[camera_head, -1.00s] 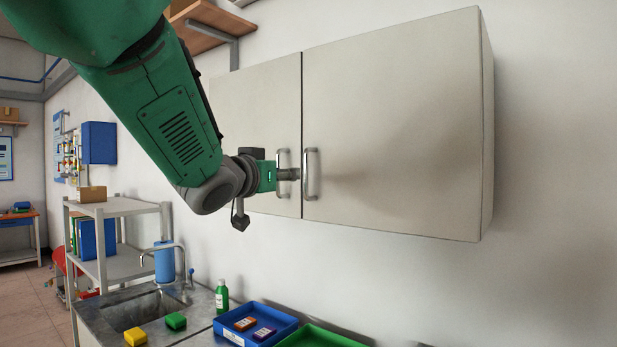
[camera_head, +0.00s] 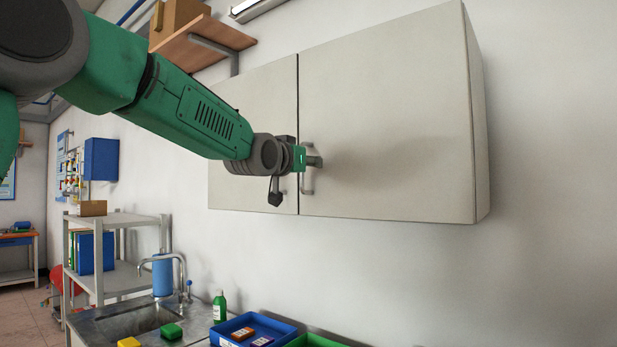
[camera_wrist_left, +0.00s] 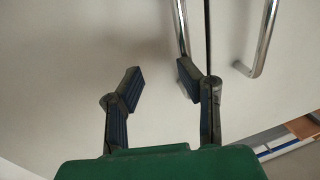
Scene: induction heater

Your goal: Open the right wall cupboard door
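The right wall cupboard door (camera_head: 390,120) is a pale panel and looks shut. Its upright metal handle (camera_head: 308,182) is near its left edge, partly hidden by my left gripper (camera_head: 314,161). The left door (camera_head: 262,95) is shut beside it. In the wrist view, my left gripper (camera_wrist_left: 158,77) is open with nothing between its fingertips. The right-hand fingertip there overlaps the end of the right door's handle (camera_wrist_left: 182,25); whether they touch I cannot tell. The left door's handle (camera_wrist_left: 264,40) is beyond the door seam. My right gripper is not in view.
A wooden wall shelf (camera_head: 195,42) with a box is up left of the cupboard. Below are a sink (camera_head: 135,318), a tap (camera_head: 172,262), a green bottle (camera_head: 219,307) and a blue tray (camera_head: 285,328). The wall right of the cupboard is bare.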

